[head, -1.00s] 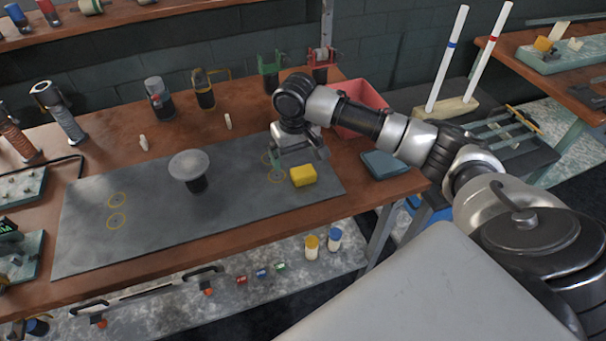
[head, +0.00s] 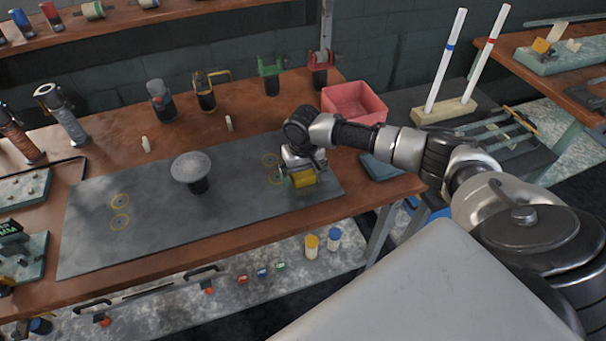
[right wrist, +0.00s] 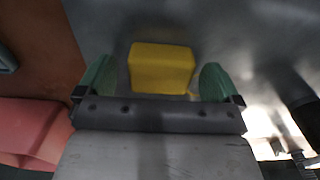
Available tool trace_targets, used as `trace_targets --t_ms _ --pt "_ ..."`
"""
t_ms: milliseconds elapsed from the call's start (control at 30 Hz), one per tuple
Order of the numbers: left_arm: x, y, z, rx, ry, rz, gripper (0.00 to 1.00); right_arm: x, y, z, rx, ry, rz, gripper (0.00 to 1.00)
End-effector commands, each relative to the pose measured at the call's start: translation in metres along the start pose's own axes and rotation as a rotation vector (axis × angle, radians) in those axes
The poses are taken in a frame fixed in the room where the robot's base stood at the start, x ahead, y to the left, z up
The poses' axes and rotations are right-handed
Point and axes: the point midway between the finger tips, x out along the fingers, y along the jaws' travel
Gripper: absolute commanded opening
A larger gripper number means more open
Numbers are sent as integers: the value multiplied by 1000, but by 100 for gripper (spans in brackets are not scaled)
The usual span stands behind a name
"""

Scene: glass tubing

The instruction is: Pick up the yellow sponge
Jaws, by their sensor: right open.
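The yellow sponge (head: 303,179) lies on the grey mat (head: 245,200), near the mat's right end. It also shows in the right wrist view (right wrist: 161,68), between the two green fingers. My right gripper (head: 301,181) is low over the sponge, with a finger on either side of it. In the right wrist view the right gripper (right wrist: 154,80) is open, with a gap between the sponge and each finger. My left gripper is not in view.
A round grey disc on a dark stand (head: 190,167) is on the mat's middle. A pink bin (head: 355,103) and a blue pad (head: 381,170) are to the right. Clamp-like tools (head: 205,92) stand along the back. The mat's left part is clear.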

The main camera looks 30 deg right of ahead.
Motion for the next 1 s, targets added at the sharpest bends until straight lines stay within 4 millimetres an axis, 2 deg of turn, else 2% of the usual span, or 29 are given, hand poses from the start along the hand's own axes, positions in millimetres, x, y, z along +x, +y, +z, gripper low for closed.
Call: trace_targets --t_ms 267,600,867,1000 --pt "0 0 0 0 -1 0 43 4 0 0 -1 1 0 94" --pt "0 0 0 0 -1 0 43 3 0 0 -1 1 -1 43" --pt "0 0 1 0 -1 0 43 2 0 0 0 2 -1 43" --pt "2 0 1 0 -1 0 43 -5 0 -1 0 2 -2 43"
